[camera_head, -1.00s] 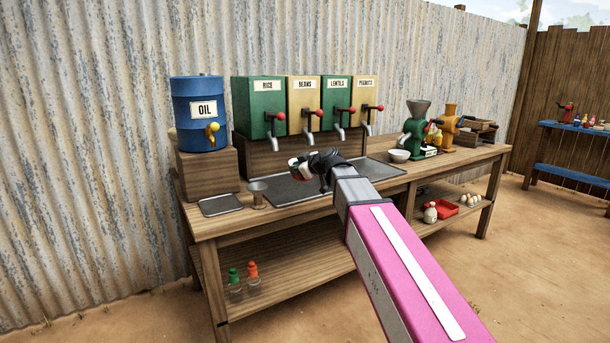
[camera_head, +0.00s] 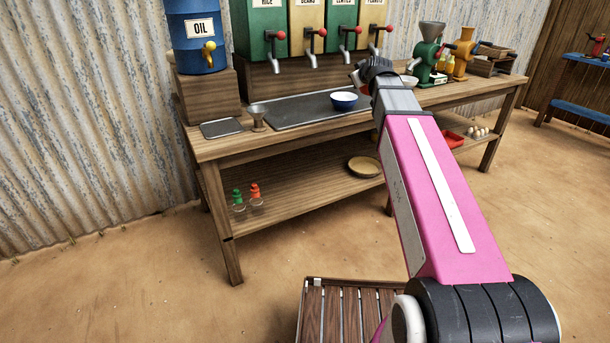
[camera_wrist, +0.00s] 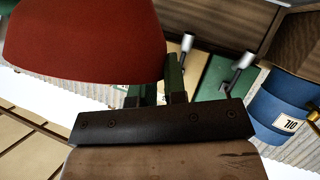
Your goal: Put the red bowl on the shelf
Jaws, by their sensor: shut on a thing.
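The red bowl (camera_wrist: 85,40) fills the upper left of the wrist view, close to the camera and apparently tilted. My gripper (camera_wrist: 160,88) is shut on it near its edge; the exact contact is partly hidden. In the head view, my gripper (camera_head: 366,78) is above the back right of the bench's metal tray. Only a small red patch of the bowl (camera_head: 365,90) shows there, mostly behind my gripper and arm. The bench's lower wooden shelf (camera_head: 300,186) is below and to the left of my gripper. My arm hides part of it.
A blue bowl (camera_head: 344,102) stands on the metal tray (camera_head: 290,114). A yellow bowl (camera_head: 364,167) sits on the lower shelf, with two small bottles (camera_head: 246,197) at the shelf's left. Bare shelf lies between them. Dispensers with taps (camera_head: 312,35) stand behind the tray.

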